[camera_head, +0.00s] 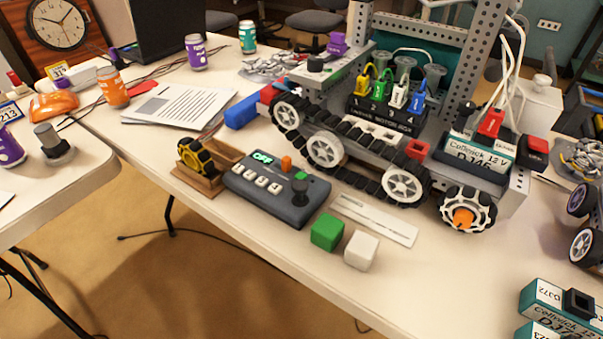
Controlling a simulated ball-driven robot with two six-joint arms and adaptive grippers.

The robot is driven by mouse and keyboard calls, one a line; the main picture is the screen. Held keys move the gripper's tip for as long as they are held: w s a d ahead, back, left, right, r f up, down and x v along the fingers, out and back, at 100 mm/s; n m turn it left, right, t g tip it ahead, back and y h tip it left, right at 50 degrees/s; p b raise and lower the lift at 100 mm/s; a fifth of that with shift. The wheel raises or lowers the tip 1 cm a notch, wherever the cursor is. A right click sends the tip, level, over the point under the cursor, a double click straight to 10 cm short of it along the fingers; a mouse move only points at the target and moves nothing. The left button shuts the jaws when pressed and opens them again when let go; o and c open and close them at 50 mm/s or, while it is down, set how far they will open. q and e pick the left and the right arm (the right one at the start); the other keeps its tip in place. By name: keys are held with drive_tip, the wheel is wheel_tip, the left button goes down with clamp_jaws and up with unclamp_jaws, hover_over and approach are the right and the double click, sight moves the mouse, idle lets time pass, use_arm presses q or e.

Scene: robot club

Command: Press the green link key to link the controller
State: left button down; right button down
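A dark grey controller box (262,198) lies on the table near its front edge. It has a lit green display reading "OFF" (263,157), a row of several white buttons (258,181), an orange knob (286,163) and a black stick (300,187). A green block (327,232), which may be the green link key, sits to the right of the controller, apart from it. A white block (361,250) sits beside the green one. Nothing covers the green block's top. Neither of my grippers is in view.
A tracked robot (345,150) with wheels and battery stands behind the controller. A white ruler-like strip (374,219) lies behind the blocks. A wooden stand with a yellow-and-black wheel (195,156) is left of the controller.

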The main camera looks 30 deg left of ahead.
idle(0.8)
use_arm(q)
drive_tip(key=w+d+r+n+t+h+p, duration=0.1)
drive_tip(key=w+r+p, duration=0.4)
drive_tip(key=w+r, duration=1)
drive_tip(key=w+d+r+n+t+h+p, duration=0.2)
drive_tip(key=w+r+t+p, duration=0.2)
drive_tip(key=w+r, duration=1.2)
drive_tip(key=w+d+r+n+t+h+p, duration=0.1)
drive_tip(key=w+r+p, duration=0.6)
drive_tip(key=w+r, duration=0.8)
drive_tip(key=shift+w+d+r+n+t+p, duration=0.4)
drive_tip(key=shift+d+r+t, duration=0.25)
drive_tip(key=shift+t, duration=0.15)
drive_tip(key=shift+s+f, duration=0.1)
drive_tip(key=b, duration=0.8)
hover_over(298, 173)
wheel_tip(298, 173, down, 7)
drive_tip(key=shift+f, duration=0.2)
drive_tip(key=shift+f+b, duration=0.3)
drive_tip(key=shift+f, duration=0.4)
